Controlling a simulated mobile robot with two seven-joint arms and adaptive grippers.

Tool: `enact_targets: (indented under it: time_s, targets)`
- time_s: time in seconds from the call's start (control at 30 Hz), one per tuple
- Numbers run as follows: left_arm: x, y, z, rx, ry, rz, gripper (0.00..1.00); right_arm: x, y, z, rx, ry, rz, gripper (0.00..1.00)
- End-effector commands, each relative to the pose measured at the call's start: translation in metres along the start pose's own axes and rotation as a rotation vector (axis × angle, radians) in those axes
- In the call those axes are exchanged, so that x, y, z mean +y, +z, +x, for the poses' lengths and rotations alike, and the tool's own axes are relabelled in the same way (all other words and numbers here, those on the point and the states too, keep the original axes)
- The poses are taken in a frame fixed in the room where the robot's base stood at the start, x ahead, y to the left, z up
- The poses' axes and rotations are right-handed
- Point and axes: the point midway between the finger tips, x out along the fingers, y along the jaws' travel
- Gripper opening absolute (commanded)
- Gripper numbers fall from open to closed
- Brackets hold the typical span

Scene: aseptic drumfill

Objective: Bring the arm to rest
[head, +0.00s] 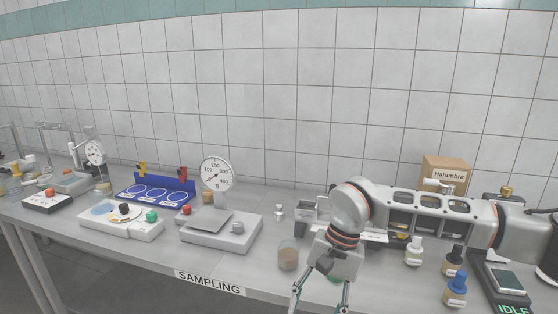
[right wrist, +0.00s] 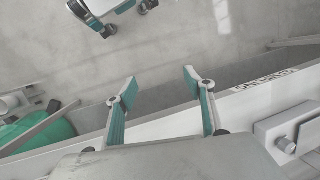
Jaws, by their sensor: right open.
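My right arm (head: 425,207) reaches in from the right above the bench (head: 262,268) and bends down at the wrist. My right gripper (head: 320,297) points downward at the bench's front edge, to the right of the SAMPLING label. In the right wrist view the same gripper (right wrist: 159,82) has its two fingers apart, with only grey floor and the bench edge showing between them. It holds nothing. My left gripper is not seen in the head view.
A jar with brown contents (head: 288,254) stands close left of my right gripper. A scale with a round dial (head: 216,175) stands further left. White (head: 414,251) and blue-capped (head: 456,289) bottles stand below my forearm. A cardboard box (head: 445,172) is behind it.

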Motion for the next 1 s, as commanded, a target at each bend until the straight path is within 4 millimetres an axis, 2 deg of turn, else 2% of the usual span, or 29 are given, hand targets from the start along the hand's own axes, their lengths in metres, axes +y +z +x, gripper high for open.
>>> enact_targets:
  time_s: [0.03, 0.1, 0.2, 0.27, 0.3, 0.4, 0.53, 0.63, 0.77, 0.9, 1.0]
  targets:
    - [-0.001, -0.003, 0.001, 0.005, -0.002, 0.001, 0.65, -0.011, 0.018, 0.016, -0.062, -0.042, 0.021, 0.53]
    - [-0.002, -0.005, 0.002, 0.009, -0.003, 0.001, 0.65, -0.031, 0.046, 0.033, -0.156, -0.115, 0.070, 0.53]
    - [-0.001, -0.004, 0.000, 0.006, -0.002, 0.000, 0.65, -0.062, 0.090, 0.052, -0.323, -0.229, 0.171, 0.53]
    - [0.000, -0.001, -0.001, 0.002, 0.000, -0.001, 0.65, -0.082, 0.117, 0.058, -0.436, -0.298, 0.248, 0.53]
    - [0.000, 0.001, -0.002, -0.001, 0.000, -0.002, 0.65, -0.094, 0.133, 0.058, -0.515, -0.341, 0.304, 0.53]
    - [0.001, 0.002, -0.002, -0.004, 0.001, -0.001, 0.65, -0.122, 0.167, 0.053, -0.716, -0.438, 0.460, 0.53]
    - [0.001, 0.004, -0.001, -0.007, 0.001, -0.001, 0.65, -0.152, 0.193, 0.033, -0.991, -0.538, 0.690, 0.53]
    - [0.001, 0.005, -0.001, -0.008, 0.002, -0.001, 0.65, -0.168, 0.197, 0.014, -1.211, -0.595, 0.884, 0.53]
    - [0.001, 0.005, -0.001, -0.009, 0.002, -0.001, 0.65, -0.175, 0.181, -0.009, -1.506, -0.639, 1.156, 0.53]
    - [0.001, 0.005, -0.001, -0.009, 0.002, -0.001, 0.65, -0.166, 0.144, -0.020, -1.832, -0.651, 1.461, 0.53]
    - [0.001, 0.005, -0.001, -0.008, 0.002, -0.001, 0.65, -0.147, 0.108, -0.016, -2.069, -0.640, 1.684, 0.53]
